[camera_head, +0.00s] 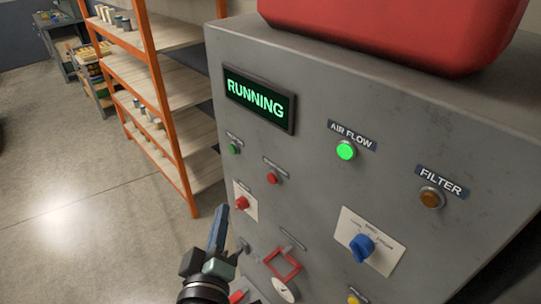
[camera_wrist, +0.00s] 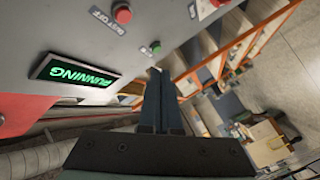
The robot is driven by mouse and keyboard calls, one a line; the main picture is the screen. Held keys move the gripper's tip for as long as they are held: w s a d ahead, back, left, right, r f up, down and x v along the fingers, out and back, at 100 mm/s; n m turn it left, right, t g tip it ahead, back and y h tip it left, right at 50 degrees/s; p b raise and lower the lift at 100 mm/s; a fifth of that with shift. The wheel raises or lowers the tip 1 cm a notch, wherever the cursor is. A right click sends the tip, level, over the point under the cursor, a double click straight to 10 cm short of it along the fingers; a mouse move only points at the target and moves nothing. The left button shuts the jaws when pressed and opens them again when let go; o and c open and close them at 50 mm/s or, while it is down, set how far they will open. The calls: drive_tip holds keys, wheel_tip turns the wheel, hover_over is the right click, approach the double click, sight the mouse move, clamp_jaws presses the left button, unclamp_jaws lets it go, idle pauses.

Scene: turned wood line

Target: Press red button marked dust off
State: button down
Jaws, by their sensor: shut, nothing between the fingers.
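The red button (camera_head: 272,177) sits on the grey machine's front panel, right of and below a green button. A small dark label above it is too small to read in the head view. In the wrist view, the red button (camera_wrist: 122,14) is near the top edge beside a label reading "DUST OFF" (camera_wrist: 107,20). My gripper (camera_head: 222,209) is shut and empty, left of and below the button in the head view. In the wrist view, the fingertips (camera_wrist: 158,72) are together and appear apart from the button, nearest in the picture to the green button (camera_wrist: 154,47).
The grey machine (camera_head: 300,70) has a lit "RUNNING" display (camera_head: 260,99), a green air flow lamp (camera_head: 346,151), an amber filter lamp (camera_head: 431,198), a red knob (camera_head: 242,203) and a blue knob (camera_head: 361,246). Orange-framed shelves (camera_head: 165,110) stand left. Open floor (camera_head: 70,210) lies left.

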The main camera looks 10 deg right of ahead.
sight(272, 179)
drive_tip(key=shift+a, duration=0.1)
idle(0.3)
drive_tip(key=w+d+p, duration=0.3)
drive_tip(key=w+d, duration=0.2)
drive_tip(key=d, duration=0.2)
idle(0.3)
drive_tip(key=shift+w+d, duration=0.15)
drive_tip(key=shift+d, duration=0.05)
idle(1.8)
drive_tip(key=shift+w+d, duration=0.2)
drive_tip(key=shift+d, duration=0.05)
drive_tip(key=shift+w+d+p, duration=0.2)
drive_tip(key=shift+d+p, duration=0.1)
drive_tip(key=shift+p, duration=0.1)
idle(0.6)
idle(0.4)
drive_tip(key=shift+s+a, duration=0.5)
drive_tip(key=shift+a, duration=0.15)
